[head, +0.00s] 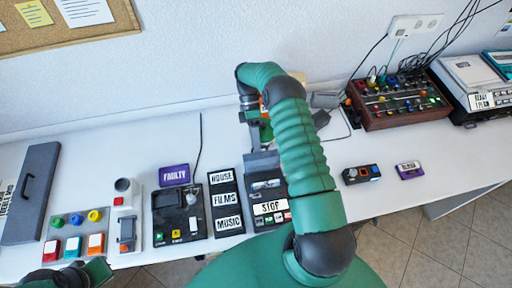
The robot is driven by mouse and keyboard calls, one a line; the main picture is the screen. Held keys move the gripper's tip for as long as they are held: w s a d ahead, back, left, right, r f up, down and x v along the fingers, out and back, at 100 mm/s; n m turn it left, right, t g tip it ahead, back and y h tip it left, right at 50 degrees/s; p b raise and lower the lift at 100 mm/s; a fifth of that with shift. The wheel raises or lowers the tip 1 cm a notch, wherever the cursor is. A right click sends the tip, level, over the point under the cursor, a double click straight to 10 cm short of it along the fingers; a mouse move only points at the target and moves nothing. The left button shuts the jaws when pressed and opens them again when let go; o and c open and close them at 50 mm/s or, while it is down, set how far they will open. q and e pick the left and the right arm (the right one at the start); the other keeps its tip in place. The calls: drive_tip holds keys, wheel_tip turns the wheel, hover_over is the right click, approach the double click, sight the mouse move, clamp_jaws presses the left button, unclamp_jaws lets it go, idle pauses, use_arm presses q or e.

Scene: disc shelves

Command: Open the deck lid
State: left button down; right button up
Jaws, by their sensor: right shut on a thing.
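The dark deck (286,192) with a white STOP label stands on the white table near the middle. A grey plate that looks like its lid (262,161) rises at the deck's back edge. My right arm arches over the deck from the front and hides part of it. My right gripper (254,135) points down behind the deck and is shut at the top of the grey lid; its fingertips are small and partly hidden. My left gripper (85,276) shows only in part at the bottom left edge; its fingers cannot be made out.
Left of the deck are a black label rack (226,201), a black device (180,215), a purple cassette (174,175) and a button panel (76,233). To the right lie a small box (360,174), another cassette (410,170) and a mixer (400,101).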

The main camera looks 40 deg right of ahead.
drive_tip(key=s+a+r, duration=0.1)
drive_tip(key=s+a, duration=0.2)
drive_tip(key=s, duration=0.1)
drive_tip(key=s+a+r, duration=0.2)
drive_tip(key=s+a, duration=0.2)
drive_tip(key=s+a+r, duration=0.1)
drive_tip(key=s+a, duration=0.2)
drive_tip(key=s, duration=0.1)
drive_tip(key=shift+a+r, duration=0.2)
drive_tip(key=shift+r, duration=0.15)
use_arm(q)
drive_tip(key=shift+w+d+f, duration=0.25)
drive_tip(key=shift+w+f, duration=0.05)
drive_tip(key=shift+f, duration=0.05)
use_arm(e)
drive_tip(key=shift+d+f, duration=0.1)
